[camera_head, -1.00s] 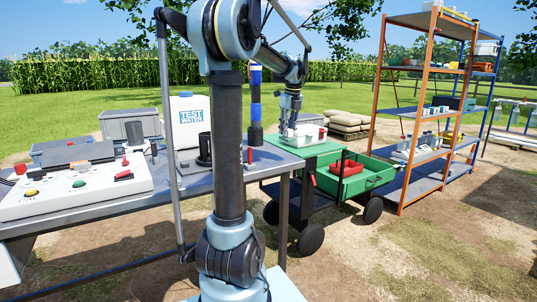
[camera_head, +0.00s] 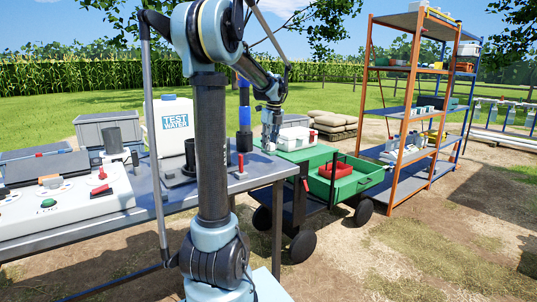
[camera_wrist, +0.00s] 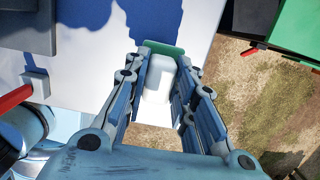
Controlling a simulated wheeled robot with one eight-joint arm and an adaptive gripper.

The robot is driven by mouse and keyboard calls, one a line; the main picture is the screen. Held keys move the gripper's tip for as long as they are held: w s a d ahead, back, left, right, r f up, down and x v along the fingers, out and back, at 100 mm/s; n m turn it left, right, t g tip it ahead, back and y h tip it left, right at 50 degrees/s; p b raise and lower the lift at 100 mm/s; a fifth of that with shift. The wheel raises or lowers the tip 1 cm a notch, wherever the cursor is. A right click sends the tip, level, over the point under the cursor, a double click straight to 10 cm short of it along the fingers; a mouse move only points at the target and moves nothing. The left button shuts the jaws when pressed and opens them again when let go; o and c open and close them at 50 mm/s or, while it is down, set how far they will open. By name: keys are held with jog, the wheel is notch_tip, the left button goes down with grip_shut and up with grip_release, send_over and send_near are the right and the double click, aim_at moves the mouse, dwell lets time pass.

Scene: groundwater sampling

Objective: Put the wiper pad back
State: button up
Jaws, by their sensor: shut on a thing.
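The wiper pad (camera_wrist: 158,82) is a white block with a green strip (camera_wrist: 165,49) at its far end, seen in the wrist view. My gripper (camera_wrist: 162,75) is shut on it, with the fingers along both sides. In the head view my gripper (camera_head: 269,143) hangs low by the right end of the grey table (camera_head: 255,176), close to the green cart top. The pad is too small to make out there. In the wrist view the pad is over the table's edge, with the ground beyond. Its resting place cannot be identified.
A red-handled clamp (camera_head: 240,166) stands on the table near its right end, close to a blue-black cylinder (camera_head: 244,120). A white box (camera_head: 296,138) sits on the green cart (camera_head: 345,187). The TEST WATER jug (camera_head: 174,123) and a control panel (camera_head: 75,208) are left.

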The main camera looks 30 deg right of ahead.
aim_at(272, 144)
jog(key=shift+f, duration=2.05)
jog(key=shift+c, duration=0.4)
jog(key=o, duration=1)
jog(key=r, duration=0.4)
jog(key=s+r, duration=0.1)
jog(key=r, duration=0.7)
jog(key=shift+s+d, duration=0.1)
jog(key=shift+s, duration=0.3)
